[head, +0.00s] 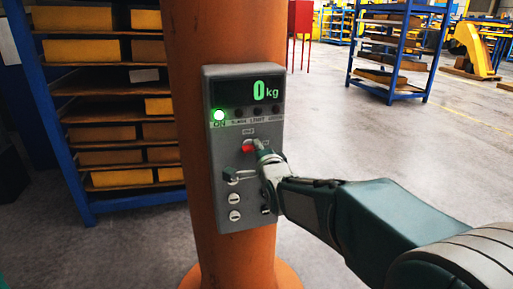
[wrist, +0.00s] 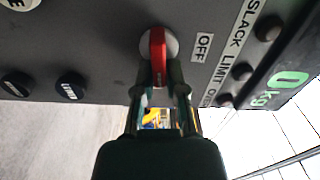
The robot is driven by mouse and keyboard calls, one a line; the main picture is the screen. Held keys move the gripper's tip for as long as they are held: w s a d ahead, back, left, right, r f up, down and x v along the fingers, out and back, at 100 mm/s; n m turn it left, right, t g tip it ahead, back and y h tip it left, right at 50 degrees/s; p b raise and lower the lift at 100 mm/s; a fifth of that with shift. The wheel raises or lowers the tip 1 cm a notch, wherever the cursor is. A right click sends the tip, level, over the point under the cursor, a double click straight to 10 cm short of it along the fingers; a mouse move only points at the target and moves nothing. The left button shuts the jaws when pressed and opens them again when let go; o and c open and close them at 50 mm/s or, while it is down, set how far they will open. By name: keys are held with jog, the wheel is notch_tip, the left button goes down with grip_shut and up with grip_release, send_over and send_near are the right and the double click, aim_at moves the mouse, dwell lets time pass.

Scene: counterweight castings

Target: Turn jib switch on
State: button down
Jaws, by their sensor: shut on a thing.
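The grey jib control box (head: 221,160) is mounted on an orange column. Its red switch (head: 248,148) sits below the display; in the wrist view the red handle (wrist: 157,45) stands out from a pale round base. An OFF label (wrist: 203,46) is beside it. My gripper (head: 262,154) reaches in from the right, and its two fingers (wrist: 161,86) are shut on the lower end of the red handle. The green lamp (head: 219,115) marked ON is lit. The display (head: 262,91) reads 0 kg. The fingers partly hide the switch in the head view.
Several other knobs (head: 234,199) sit lower on the box, close to my gripper. The orange column (head: 225,35) stands behind the box. A blue shelf rack (head: 92,207) with yellow bins is at left. The floor (head: 400,145) at right is open.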

jog(key=shift+f+m, duration=0.3)
jog(key=shift+m, duration=0.2)
jog(key=shift+f, duration=0.1)
jog(key=c, duration=0.7)
grip_release()
jog(key=shift+d, duration=0.1)
jog(key=shift+s, duration=0.15)
jog(key=v, duration=1.1)
jog(key=shift+s, duration=0.25)
